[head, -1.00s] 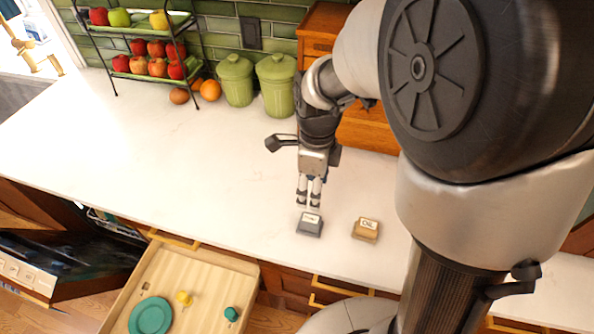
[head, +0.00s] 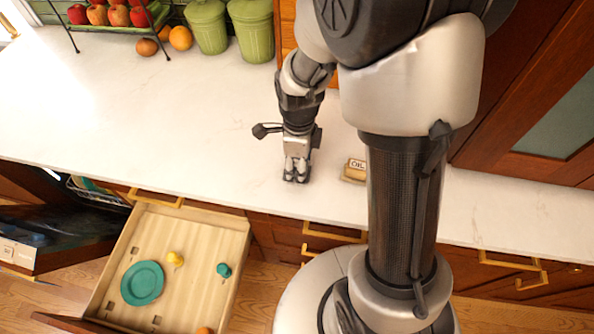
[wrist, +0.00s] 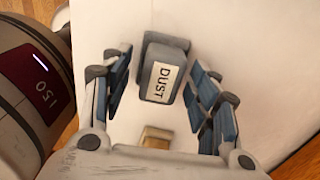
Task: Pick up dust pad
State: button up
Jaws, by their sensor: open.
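The dust pad (wrist: 166,78) is a grey block with a white label reading "DUST". In the wrist view it sits on the white counter between the two finger pairs of my gripper (head: 296,177), with gaps visible on both sides. My gripper is open and points down at the counter. In the head view the gripper hides most or all of the dust pad. I cannot tell how far above the counter the fingertips are.
A tan pad labelled "OIL" (head: 354,170) lies on the counter (head: 140,110) to the right of my gripper. An open drawer (head: 210,270) below holds a teal plate and small items. Green canisters (head: 250,30) and fruit stand at the back. The counter's left is clear.

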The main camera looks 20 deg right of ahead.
jog(key=shift+f, duration=0.1)
jog(key=c, duration=1.2)
notch_tip(320, 180, up, 20)
jog(key=p, duration=0.6)
jog(key=shift+p, duration=0.35)
jog(key=o, duration=0.5)
jog(key=c, duration=0.3)
